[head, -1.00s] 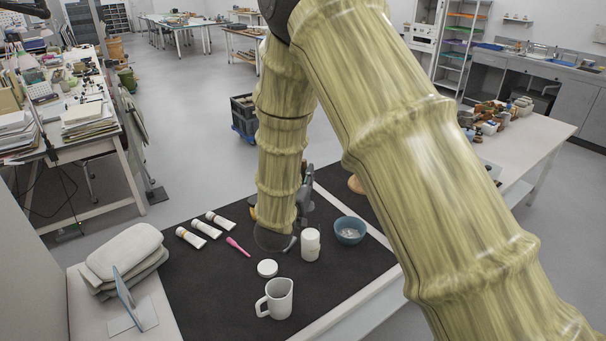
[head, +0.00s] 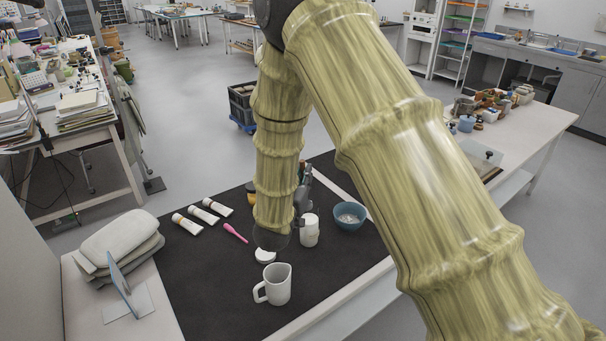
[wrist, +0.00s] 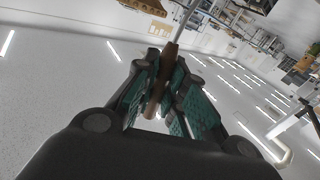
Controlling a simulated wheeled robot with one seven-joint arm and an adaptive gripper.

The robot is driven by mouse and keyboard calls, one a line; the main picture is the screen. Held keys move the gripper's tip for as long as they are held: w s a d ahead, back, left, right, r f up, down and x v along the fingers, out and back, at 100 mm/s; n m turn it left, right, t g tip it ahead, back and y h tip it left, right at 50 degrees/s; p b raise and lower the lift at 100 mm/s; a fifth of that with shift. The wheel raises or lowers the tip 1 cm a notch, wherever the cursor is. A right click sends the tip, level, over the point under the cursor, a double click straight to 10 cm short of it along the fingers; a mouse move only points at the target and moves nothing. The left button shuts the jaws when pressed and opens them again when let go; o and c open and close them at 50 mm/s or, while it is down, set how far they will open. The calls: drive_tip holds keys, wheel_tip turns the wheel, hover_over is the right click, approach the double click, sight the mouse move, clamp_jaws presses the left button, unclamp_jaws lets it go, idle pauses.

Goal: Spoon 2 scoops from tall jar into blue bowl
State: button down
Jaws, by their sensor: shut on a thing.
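The tall white jar (head: 310,232) stands on the dark mat, with its opening hard to make out. The blue bowl (head: 349,216) is to its right and holds a little whitish material. My gripper (wrist: 165,85) is shut on the brown handle of the spoon (wrist: 153,102) in the wrist view. The spoon's thin metal shaft (wrist: 185,25) runs up out of that picture, so its bowl end is hidden. In the head view my gripper is mostly hidden behind my arm, near and behind the jar.
A white pitcher (head: 277,284) stands in front. A pink tool (head: 235,233) and several tubes (head: 203,214) lie left. Bare mat (head: 210,290) is at front left.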

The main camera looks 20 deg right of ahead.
drive_tip(key=shift+d+f+b, duration=0.15)
drive_tip(key=shift+f+b, duration=0.8)
drive_tip(key=shift+f, duration=0.65)
drive_tip(key=shift+d+f+b, duration=0.15)
drive_tip(key=shift+f+b, duration=0.8)
drive_tip(key=shift+f, duration=0.65)
drive_tip(key=shift+a+r+p, duration=0.2)
drive_tip(key=shift+r+p, duration=1.05)
drive_tip(key=shift+r, duration=0.85)
drive_tip(key=shift+a+r+p, duration=0.2)
drive_tip(key=shift+r+p, duration=1.05)
drive_tip(key=shift+r, duration=0.85)
drive_tip(key=shift+r+p, duration=0.95)
drive_tip(key=shift+r, duration=0.85)
drive_tip(key=shift+f, duration=0.15)
